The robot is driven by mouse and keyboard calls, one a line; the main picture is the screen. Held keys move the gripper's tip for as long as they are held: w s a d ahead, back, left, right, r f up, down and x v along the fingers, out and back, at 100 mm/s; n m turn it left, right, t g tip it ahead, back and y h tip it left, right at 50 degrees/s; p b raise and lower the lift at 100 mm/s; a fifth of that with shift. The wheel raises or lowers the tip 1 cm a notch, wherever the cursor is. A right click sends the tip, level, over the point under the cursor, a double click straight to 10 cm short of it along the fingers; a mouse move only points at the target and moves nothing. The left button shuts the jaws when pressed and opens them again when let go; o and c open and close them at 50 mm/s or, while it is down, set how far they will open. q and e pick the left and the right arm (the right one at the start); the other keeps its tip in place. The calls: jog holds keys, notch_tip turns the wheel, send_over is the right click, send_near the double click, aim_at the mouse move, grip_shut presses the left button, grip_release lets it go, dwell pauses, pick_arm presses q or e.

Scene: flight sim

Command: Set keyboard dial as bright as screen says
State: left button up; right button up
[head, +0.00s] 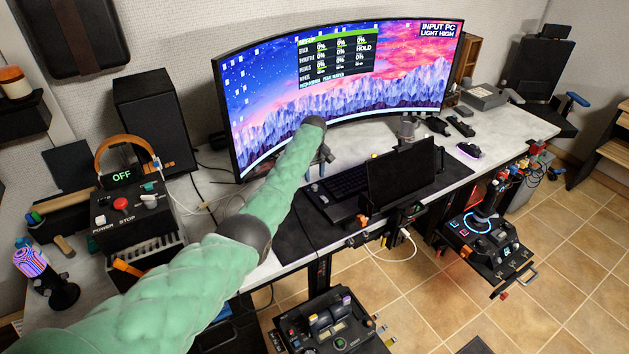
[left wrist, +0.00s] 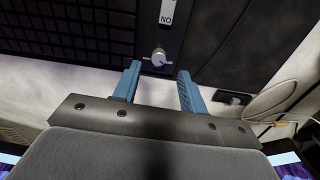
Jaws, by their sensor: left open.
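The curved screen (head: 400,85) stands at the back of the desk and reads "INPUT PC LIGHT HIGH" at its top right. The dark keyboard (head: 343,187) lies on the desk mat, partly behind a smaller dark panel. In the left wrist view, the keyboard (left wrist: 85,30) shows rows of keys and a small silver dial (left wrist: 158,57) at its edge, below a label reading "NO". My left gripper (left wrist: 159,70) is open, its blue fingertips either side of the dial, with no clear contact. In the head view it shows small above the keyboard's left end. My right gripper is out of view.
A small dark panel (head: 402,172) stands in front of the keyboard. A microphone (head: 407,128) and a mouse (head: 469,150) are to the right. A control box (head: 130,212) showing "OFF" sits at left. A cable (left wrist: 285,105) runs right of the gripper.

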aim_at(315, 185)
pick_arm(q)
jog(key=f, duration=0.4)
jog(key=shift+w+f, duration=0.15)
jog(key=shift+w, duration=0.2)
jog(key=shift+s+f, duration=0.25)
jog(key=shift+f, duration=0.15)
jog(key=shift+w+f, duration=0.1)
jog(key=shift+f, duration=0.1)
jog(key=shift+r, duration=0.1)
grip_shut()
